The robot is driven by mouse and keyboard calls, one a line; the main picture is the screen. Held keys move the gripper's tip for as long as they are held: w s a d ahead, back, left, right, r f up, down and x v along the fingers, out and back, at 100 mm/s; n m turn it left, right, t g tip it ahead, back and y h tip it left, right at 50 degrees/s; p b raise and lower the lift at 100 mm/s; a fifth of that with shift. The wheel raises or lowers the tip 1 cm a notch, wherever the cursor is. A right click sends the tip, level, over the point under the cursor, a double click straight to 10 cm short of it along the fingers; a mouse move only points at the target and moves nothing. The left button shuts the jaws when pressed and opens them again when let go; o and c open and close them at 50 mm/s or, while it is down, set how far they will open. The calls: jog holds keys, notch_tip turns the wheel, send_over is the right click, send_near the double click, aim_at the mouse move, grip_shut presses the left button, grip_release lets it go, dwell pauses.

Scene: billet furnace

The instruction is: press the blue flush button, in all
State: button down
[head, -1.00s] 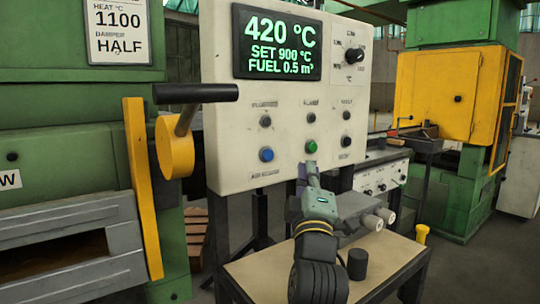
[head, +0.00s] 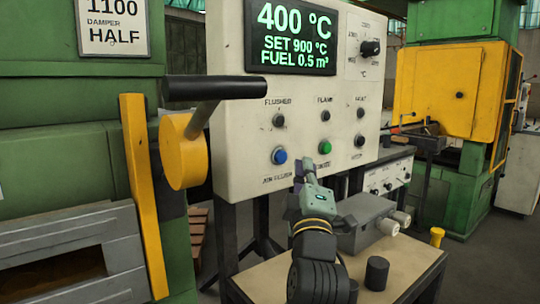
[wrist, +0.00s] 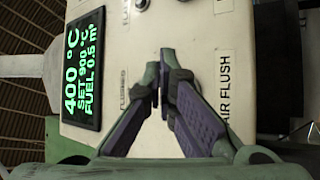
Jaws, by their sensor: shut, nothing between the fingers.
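The blue flush button (head: 280,156) is at the lower left of the cream control panel (head: 235,165), above a label. My gripper (head: 307,167) is in front of the panel, to the right of the blue button in the head view. In the wrist view my gripper (wrist: 164,72) is shut and empty, its purple-padded fingers pointing at the panel (wrist: 205,60). The labels "FLUSHED" (wrist: 137,82) and "AIR FLUSH" (wrist: 223,97) show on either side of the fingers. The button is hidden there, and I cannot tell the gap to the panel.
A green button (head: 325,147) and several dark knobs or lamps share the panel. The display (head: 292,38) reads 400 °C. A yellow lever with a black handle (head: 215,87) juts out at the left. A bench (head: 265,282) with a grey box (head: 362,222) stands below.

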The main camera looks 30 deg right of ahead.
aim_at(281, 157)
jog(key=shift+w+a, duration=0.1)
jog(key=shift+w, duration=1.15)
jog(key=shift+w, duration=0.15)
dwell(0.4)
jog(key=shift+w, duration=0.3)
jog(key=shift+w, duration=0.4)
dwell(0.8)
jog(key=shift+s, duration=0.85)
